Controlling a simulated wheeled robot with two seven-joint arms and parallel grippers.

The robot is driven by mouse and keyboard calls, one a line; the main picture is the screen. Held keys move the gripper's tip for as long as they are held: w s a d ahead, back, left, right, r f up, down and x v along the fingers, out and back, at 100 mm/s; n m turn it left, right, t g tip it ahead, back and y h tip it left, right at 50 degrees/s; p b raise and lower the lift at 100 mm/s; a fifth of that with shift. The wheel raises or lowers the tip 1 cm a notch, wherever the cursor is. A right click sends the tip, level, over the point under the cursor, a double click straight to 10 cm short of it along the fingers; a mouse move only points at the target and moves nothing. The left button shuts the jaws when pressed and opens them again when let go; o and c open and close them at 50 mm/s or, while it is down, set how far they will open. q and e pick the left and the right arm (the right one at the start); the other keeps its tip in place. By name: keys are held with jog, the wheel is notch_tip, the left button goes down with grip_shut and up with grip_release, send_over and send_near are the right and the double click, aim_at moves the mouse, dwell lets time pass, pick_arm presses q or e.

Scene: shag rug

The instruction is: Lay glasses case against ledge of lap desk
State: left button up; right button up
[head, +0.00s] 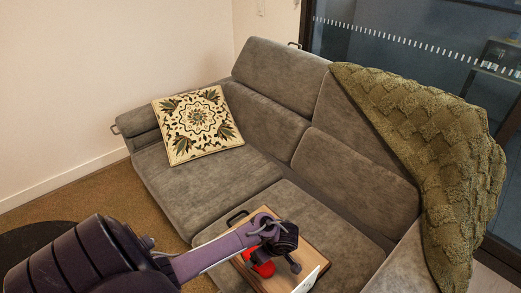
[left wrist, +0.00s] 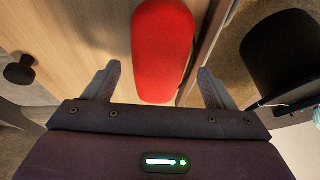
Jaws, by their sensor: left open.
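The red glasses case (head: 264,269) lies on the wooden lap desk (head: 313,257), partly hidden by my left gripper (head: 280,260) in the head view. In the left wrist view the case (left wrist: 163,45) is a long, rounded red shape. My left gripper (left wrist: 158,84) is open, with one finger on each side of the case's near end and gaps between. A raised wooden strip (left wrist: 207,45), seemingly the ledge, runs just right of the case. I cannot tell whether they touch. My right gripper is not in view.
The lap desk rests on the grey sofa (head: 205,186). It has a black handle (head: 237,217) and a white upright item (head: 308,279) near its front edge. A patterned cushion (head: 197,124) and a green throw (head: 440,160) lie farther off.

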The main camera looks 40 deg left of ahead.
pick_arm(q)
jog(key=p+v, duration=0.2)
jog(key=v, duration=0.8)
jog(key=shift+d+r, duration=0.25)
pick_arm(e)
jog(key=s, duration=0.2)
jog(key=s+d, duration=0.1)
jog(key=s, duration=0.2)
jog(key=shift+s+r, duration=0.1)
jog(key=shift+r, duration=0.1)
pick_arm(q)
jog(key=shift+w, duration=0.1)
